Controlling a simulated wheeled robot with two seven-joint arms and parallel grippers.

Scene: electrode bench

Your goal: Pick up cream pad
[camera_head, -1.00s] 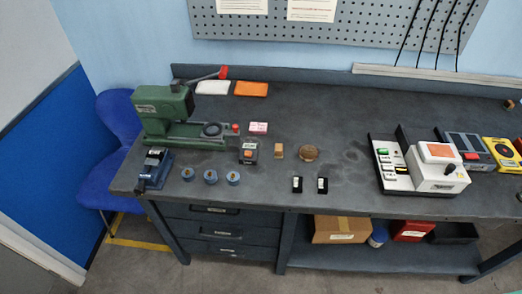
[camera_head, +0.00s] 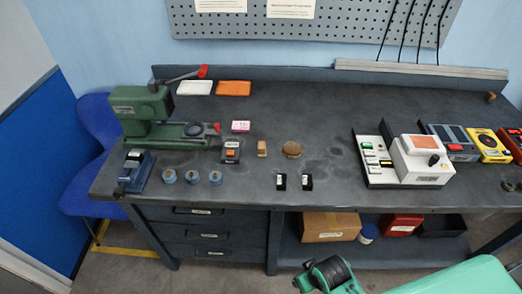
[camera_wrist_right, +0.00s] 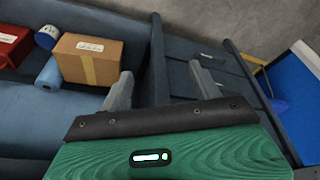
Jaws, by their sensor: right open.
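The cream pad (camera_head: 197,88) lies flat at the back left of the dark bench, just left of an orange pad (camera_head: 233,88). The two pads are apart. My right arm (camera_head: 330,272) shows low in the head view, in front of the bench and far from the cream pad. In the right wrist view my right gripper (camera_wrist_right: 162,85) has its two fingers spread with nothing between them. That view faces the drawers and lower shelf, and the pad is not in it. My left gripper is not in view.
A green press (camera_head: 150,115) with a red-tipped lever (camera_head: 185,75) stands left of and near the cream pad. Blue round pieces (camera_head: 191,177), a wooden disc (camera_head: 292,150) and a white device (camera_head: 415,160) stand nearer the front. Bench space right of the orange pad is clear.

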